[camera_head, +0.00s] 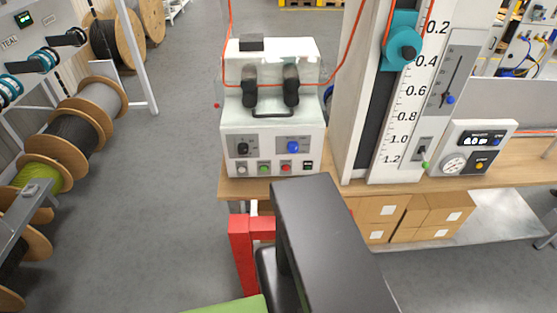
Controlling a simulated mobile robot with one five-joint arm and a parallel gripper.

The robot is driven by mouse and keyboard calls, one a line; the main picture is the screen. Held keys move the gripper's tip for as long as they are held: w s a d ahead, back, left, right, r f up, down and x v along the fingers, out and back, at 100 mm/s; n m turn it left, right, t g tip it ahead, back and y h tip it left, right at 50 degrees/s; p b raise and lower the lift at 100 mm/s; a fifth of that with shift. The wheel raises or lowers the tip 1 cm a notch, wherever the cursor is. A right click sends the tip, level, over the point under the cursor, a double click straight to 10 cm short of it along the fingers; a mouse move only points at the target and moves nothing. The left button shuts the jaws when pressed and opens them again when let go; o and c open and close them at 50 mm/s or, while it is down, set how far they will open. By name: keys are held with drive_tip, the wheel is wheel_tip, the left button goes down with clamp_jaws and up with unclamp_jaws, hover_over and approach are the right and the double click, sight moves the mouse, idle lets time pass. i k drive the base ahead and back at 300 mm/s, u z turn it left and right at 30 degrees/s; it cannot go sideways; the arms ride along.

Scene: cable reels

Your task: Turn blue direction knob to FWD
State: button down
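The blue direction knob (293,147) is on the right half of the front panel of a white machine (270,110). Its small panel lettering and pointer direction are too small to read. A black knob (242,148) sits on the left half of the same panel. Below them is a row of small controls, among them a green button (264,169) and a red button (285,168). My dark arm link is in the lower middle, in front of and below the machine. My gripper's fingertips cannot be made out in this view.
The machine stands on a wooden bench (345,188) beside a tall column with a number scale (405,115). A gauge box (473,148) is to the right. Cardboard boxes (430,215) lie below the bench. Cable reels (75,135) line the left; grey floor (165,190) is open between.

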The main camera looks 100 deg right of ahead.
sight(292, 146)
drive_tip(key=z, duration=0.05)
drive_tip(key=i, duration=1.5)
drive_tip(key=z, duration=2.6)
drive_tip(key=i, duration=0.95)
drive_tip(key=z, duration=2.55)
drive_tip(key=i, duration=0.5)
drive_tip(key=u, duration=0.15)
